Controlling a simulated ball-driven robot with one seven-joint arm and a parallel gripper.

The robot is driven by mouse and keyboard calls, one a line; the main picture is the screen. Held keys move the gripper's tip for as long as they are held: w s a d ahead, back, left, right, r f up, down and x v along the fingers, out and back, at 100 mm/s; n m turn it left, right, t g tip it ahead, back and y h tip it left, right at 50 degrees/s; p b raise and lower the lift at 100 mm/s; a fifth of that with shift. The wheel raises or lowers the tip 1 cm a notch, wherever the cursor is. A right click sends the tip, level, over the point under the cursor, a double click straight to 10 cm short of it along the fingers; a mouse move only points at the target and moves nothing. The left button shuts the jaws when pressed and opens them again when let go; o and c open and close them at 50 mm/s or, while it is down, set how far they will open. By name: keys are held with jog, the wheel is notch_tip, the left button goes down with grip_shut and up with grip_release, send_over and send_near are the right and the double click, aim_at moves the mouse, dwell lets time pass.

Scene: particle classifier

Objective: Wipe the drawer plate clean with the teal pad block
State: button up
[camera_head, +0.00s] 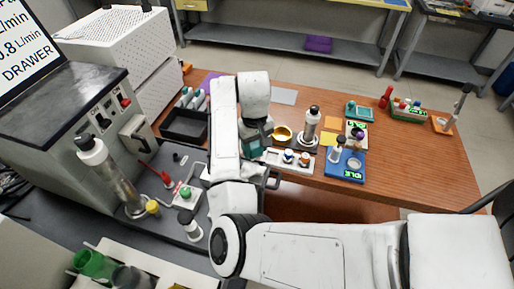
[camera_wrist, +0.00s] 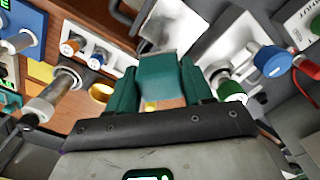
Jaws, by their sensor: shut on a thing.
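My gripper (camera_wrist: 157,78) is shut on the teal pad block (camera_wrist: 155,72), which sits between its two dark teal fingers. The block's far end looks grey. In the head view my gripper (camera_head: 262,138) is over the near edge of the wooden table, with the teal block (camera_head: 253,147) below it. A shiny pale plate (camera_wrist: 172,22), which looks like the drawer plate, lies beyond the block in the wrist view, beside a dark handle (camera_wrist: 124,12). Block and plate look apart.
A white rack (camera_head: 290,160) with small jars, a yellow dish (camera_head: 282,133) and a standing cylinder (camera_head: 309,127) are close to the right of my gripper. A blue scale (camera_head: 345,167) stands farther right. A black tray (camera_head: 185,125) and a grey machine are to the left.

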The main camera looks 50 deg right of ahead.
jog(key=shift+r+p, duration=1.2)
jog(key=shift+r, duration=0.45)
jog(key=shift+d+f, duration=0.1)
